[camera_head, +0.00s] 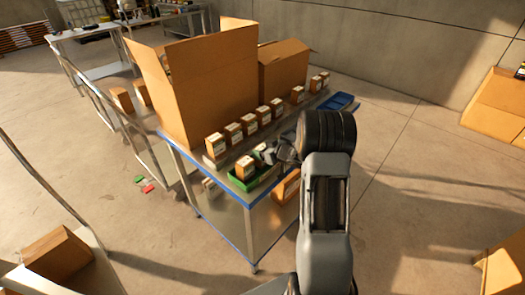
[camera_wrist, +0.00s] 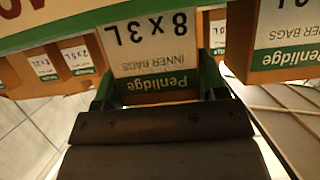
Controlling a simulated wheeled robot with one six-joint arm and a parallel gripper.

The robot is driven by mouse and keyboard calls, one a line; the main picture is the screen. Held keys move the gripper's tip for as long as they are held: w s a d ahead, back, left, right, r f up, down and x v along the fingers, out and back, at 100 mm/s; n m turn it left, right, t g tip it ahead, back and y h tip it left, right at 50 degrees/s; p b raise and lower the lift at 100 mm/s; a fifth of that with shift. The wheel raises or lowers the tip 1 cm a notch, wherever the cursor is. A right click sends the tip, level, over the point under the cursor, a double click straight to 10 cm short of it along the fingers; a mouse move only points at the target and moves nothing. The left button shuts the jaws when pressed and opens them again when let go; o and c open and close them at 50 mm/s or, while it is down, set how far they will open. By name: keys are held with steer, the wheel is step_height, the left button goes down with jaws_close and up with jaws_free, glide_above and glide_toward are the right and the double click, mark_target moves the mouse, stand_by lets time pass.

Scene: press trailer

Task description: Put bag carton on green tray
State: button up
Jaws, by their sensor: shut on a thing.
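My gripper (camera_head: 272,155) is above the right part of the green tray (camera_head: 268,178) in the head view. In the wrist view, my gripper (camera_wrist: 158,92) is shut on a bag carton (camera_wrist: 155,52), with one finger on each side. Its white label reads Penlidge inner bags, 8 x 3L, upside down, with a green band. In the head view I cannot clearly make out the held carton behind my arm. A small brown carton (camera_head: 245,168) stands at the left end of the green tray.
Several small cartons (camera_head: 249,124) stand in a row along the metal table. Large open boxes (camera_head: 212,85) stand behind them. A blue tray (camera_head: 340,102) lies at the far right end. In the wrist view, another carton (camera_wrist: 284,35) is close on the right.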

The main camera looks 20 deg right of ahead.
steer(key=shift+f, duration=0.2)
steer(key=shift+f, duration=0.1)
steer(key=o, duration=1)
